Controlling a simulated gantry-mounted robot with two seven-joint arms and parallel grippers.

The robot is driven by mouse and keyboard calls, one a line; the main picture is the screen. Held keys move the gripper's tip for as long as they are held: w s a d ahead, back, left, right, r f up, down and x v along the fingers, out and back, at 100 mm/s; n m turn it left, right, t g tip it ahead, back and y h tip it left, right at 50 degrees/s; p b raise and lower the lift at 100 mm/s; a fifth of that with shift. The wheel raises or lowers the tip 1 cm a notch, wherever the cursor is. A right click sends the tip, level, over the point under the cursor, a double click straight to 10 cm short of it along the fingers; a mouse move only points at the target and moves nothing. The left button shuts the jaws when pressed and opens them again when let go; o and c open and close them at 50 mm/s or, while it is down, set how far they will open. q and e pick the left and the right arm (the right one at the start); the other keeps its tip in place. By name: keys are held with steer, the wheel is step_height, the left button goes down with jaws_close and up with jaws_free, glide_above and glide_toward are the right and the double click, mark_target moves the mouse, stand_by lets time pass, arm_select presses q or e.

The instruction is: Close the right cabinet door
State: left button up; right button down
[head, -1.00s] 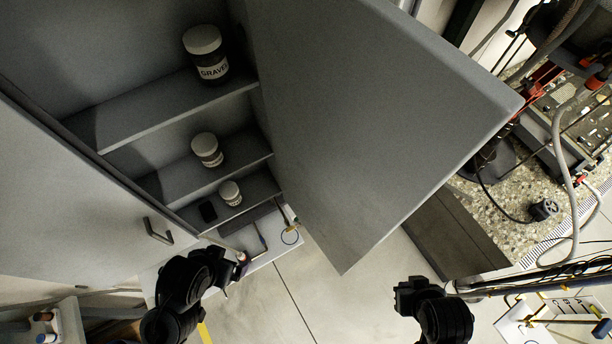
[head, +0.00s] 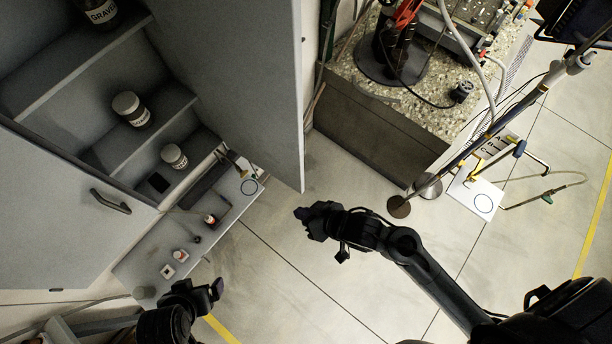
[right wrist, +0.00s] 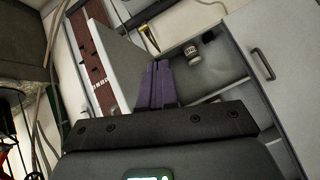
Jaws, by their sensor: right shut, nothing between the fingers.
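The right cabinet door (head: 255,90) is a plain grey panel standing open at the top middle of the head view. Behind it the cabinet's shelves are exposed, with white-lidded jars on them, one (head: 130,108) in the middle. My right gripper (head: 302,214) is just below the door's lower outer corner in the head view, with no clear contact. Its purple fingers (right wrist: 162,82) are shut and empty in the right wrist view, where an open shelf space with a jar (right wrist: 192,54) lies beyond. My left gripper (head: 216,289) is low, below the cabinet; its jaw opening is unclear.
A stone-topped bench (head: 375,125) with a stand and cables is right of the open door. A low white surface (head: 215,208) holds small items. Tiled floor (head: 280,260) is clear between the grippers.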

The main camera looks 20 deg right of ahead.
steer(key=a+f+n+g+y+b, duration=0.2)
steer(key=a+f+n+y+b, duration=0.15)
steer(key=a+f, duration=0.2)
steer(key=d+f+n+g+y+b, duration=0.2)
steer(key=d+f+g+b, duration=0.1)
steer(key=f+g+b, duration=0.25)
steer(key=w+d+r+h+b, duration=0.2)
steer(key=w+d+r+b, duration=0.1)
steer(key=w+d, duration=0.55)
steer(key=w+d+r+h+b, duration=0.2)
steer(key=w+d+r+b, duration=0.15)
steer(key=w+d, duration=0.55)
steer(key=s+a+f, duration=0.3)
steer(key=a+f, duration=0.5)
steer(key=shift+t+p, duration=0.35)
steer(key=shift+s+a, duration=0.1)
steer(key=shift+a, duration=0.05)
